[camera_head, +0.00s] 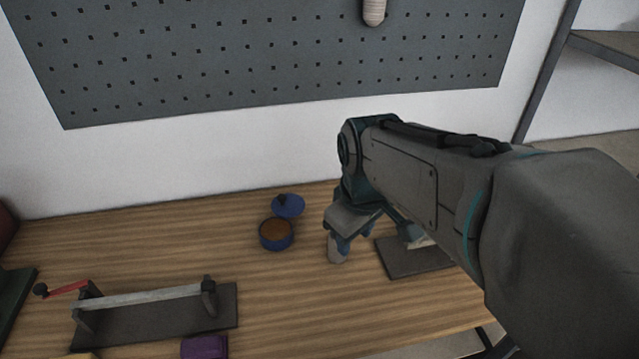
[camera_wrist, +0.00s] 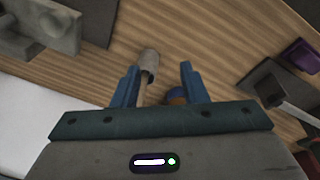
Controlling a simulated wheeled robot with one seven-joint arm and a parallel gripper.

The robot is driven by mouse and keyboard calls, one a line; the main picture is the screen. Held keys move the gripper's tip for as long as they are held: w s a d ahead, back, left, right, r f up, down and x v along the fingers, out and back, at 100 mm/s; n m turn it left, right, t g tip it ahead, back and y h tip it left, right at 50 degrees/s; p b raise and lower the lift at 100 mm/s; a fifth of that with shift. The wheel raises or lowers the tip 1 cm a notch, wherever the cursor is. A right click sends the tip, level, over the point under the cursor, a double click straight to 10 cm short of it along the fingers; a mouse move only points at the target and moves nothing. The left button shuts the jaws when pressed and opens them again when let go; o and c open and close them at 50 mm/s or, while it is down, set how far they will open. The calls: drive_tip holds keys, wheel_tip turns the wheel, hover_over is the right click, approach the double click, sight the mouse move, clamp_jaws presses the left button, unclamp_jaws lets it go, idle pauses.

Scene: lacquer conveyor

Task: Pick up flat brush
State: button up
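My gripper (camera_head: 352,240) points down over the wooden bench. In the wrist view my gripper (camera_wrist: 158,76) has its two blue fingers wide apart. A tool with a pale grey-beige handle (camera_wrist: 149,62) and a thin shaft shows between them, nearer the left finger; its lower end is hidden, so I cannot tell for sure that it is the flat brush. In the head view the pale handle (camera_head: 335,253) shows just below the fingertips. I see no finger closed on it.
A blue tin (camera_head: 277,247) with brown contents and a blue lid (camera_head: 290,207) stand left of my gripper. A dark plate (camera_head: 402,267) lies to the right. A pegboard (camera_head: 250,60) hangs behind.

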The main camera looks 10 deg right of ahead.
drive_tip(key=w+r+n+p, duration=0.1)
drive_tip(key=w+r+n, duration=0.1)
drive_tip(key=w+n, duration=0.1)
drive_tip(key=w+r+n+g+p, duration=0.1)
drive_tip(key=w+r+n, duration=0.2)
drive_tip(key=n, duration=0.3)
drive_tip(key=w+r+n+p, duration=0.2)
drive_tip(key=w+n, duration=0.1)
drive_tip(key=n, duration=0.1)
drive_tip(key=shift+r+n+g, duration=0.3)
drive_tip(key=shift+r+g, duration=0.05)
drive_tip(key=shift+g, duration=0.05)
drive_tip(key=shift+w+n, duration=0.35)
drive_tip(key=shift+n, duration=0.25)
wheel_tip(320, 180, down, 14)
drive_tip(key=shift+d+r+p, duration=0.1)
drive_tip(key=shift+r+p, duration=0.15)
drive_tip(key=shift+p, duration=0.35)
clamp_jaws()
